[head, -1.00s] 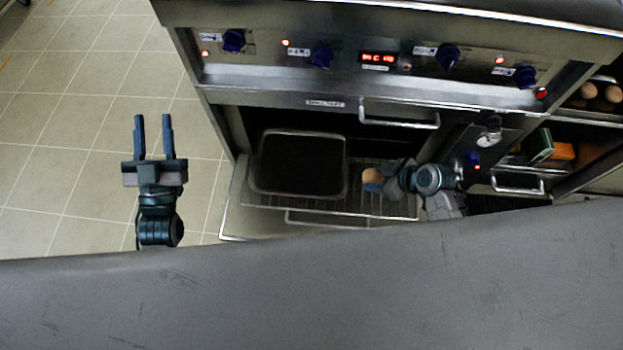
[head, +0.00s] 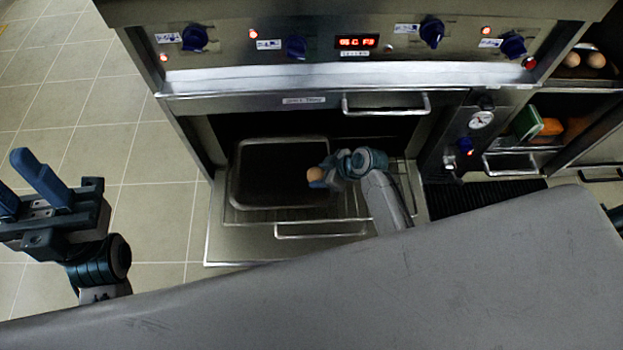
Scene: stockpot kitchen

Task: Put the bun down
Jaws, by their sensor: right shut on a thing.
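The bun (head: 314,174) is a small light-brown round thing in my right gripper (head: 318,177). The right gripper is shut on it and shows over the right part of a dark baking tray (head: 236,178). I cannot tell whether the bun touches the tray. The gripper hides part of the bun. My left gripper (head: 28,190) is at the far left above the tiled floor, with its two blue fingers apart and nothing between them.
The tray sits on a wire rack (head: 350,213) on the pulled-out oven drawer, below the oven front (head: 250,100). A grey surface (head: 380,280) fills the bottom. Shelves at right hold round brown things (head: 595,60) and a green item (head: 526,121).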

